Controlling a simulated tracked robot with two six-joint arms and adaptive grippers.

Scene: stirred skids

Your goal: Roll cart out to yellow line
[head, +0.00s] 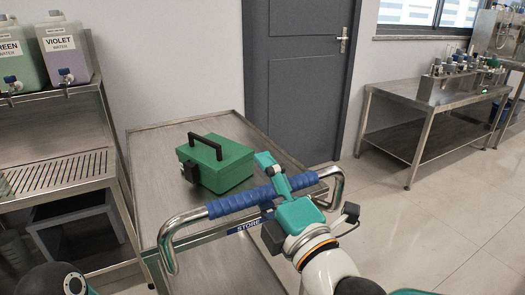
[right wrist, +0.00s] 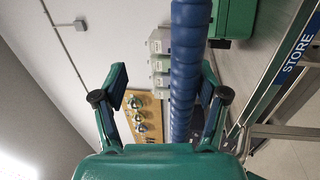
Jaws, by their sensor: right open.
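The cart (head: 165,150) is a steel trolley with a flat grey top, a blue-wrapped push handle (head: 235,200) on curved chrome ends and a blue STORE label (head: 246,227). My right gripper (head: 272,175) is open at the right part of the handle. In the right wrist view the blue handle (right wrist: 190,60) runs between the two spread fingers of my right gripper (right wrist: 165,90), nearer the right finger. I cannot tell whether they touch. My left gripper is not in view; a dark part of my left arm shows at the lower left. No yellow line shows.
A green case (head: 222,165) with a black handle lies on the cart top. A steel rack (head: 60,172) with GREEN and VIOLET containers stands close at left. A grey door (head: 297,90) is behind the cart. A steel bench (head: 425,105) stands at right; floor before it is clear.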

